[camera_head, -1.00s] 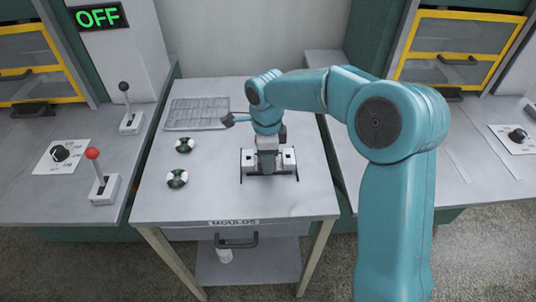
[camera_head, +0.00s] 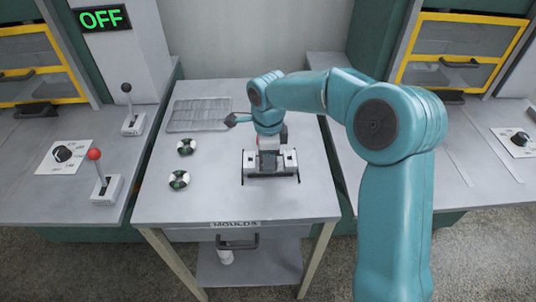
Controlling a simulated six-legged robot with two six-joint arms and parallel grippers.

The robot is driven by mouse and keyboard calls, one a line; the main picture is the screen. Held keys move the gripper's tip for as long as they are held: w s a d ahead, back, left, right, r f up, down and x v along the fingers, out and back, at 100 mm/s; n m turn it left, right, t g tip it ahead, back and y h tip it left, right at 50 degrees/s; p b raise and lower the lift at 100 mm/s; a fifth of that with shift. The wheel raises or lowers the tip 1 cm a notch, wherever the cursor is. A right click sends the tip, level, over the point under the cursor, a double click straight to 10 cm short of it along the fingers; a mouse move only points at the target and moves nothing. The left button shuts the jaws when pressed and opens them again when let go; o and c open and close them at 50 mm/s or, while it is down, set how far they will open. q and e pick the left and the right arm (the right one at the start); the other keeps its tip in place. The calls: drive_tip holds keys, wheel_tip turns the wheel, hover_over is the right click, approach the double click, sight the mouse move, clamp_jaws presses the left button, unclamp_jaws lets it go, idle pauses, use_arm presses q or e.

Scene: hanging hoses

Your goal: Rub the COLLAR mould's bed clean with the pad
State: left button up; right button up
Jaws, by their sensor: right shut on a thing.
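My right gripper (camera_head: 270,176) is over the right half of the MOULDS table, pointing down, close to the tabletop. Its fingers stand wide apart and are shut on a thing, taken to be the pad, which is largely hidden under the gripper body. No COLLAR marking can be read, and I cannot tell which thing is that mould. My left gripper is not in view.
A grey ribbed tray (camera_head: 199,114) lies at the back left of the table (camera_head: 220,205). Side benches carry a red-knobbed lever (camera_head: 95,155), a black-knobbed lever (camera_head: 127,88) and dials. A sign (camera_head: 100,18) reads OFF. The table's front is clear.

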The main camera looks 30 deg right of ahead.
drive_tip(key=shift+s+a+f, duration=0.15)
drive_tip(key=shift+s+a, duration=0.05)
drive_tip(key=shift+s, duration=0.2)
